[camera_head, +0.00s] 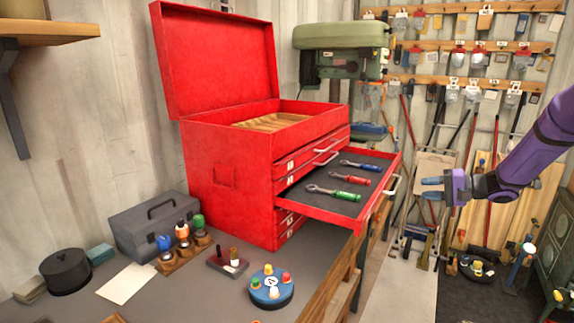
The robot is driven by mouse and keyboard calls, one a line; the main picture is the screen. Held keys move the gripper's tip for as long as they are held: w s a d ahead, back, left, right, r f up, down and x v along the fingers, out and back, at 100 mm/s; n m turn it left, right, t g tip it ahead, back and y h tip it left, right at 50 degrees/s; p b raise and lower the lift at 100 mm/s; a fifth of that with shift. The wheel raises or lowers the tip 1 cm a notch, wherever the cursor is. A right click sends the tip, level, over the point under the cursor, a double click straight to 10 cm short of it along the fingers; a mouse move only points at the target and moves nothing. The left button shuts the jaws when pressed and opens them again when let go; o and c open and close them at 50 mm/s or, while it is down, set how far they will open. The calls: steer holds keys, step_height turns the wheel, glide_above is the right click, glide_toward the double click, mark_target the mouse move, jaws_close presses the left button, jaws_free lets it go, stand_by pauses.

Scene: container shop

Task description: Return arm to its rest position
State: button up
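My purple arm reaches in from the right edge. My gripper (431,188) points left in mid-air, to the right of the open drawer, with its two fingers apart and nothing seen between them. The red tool chest (225,165) stands on the workbench with its lid up. One drawer (330,202) is pulled out toward the right. In it lie three wrench-like tools, with a blue handle (368,167), a red handle (357,179) and a green handle (350,196). The gripper appears clear of the drawer and its handle.
The workbench (205,298) holds a grey toolbox (152,228), a black round container (66,271) and a blue disc with coloured knobs (270,291). A green machine (342,50) stands behind the chest. A green cabinet (557,250) is at the right below my arm.

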steer(key=s+a+r+n+g+h, duration=0.2)
steer(key=s+a+r+g+h, duration=0.1)
steer(key=s+a+r, duration=0.45)
steer(key=s+a+r+n+g+h, duration=0.3)
steer(key=s+a+r, duration=0.2)
steer(key=s+a, duration=0.5)
steer(key=s+r+n+t+h, duration=0.1)
steer(key=s+r+t+h, duration=0.2)
steer(key=s, duration=1.9)
steer(key=shift+d+n+h, duration=0.15)
steer(key=shift+n+h, duration=0.15)
steer(key=shift+h, duration=1.5)
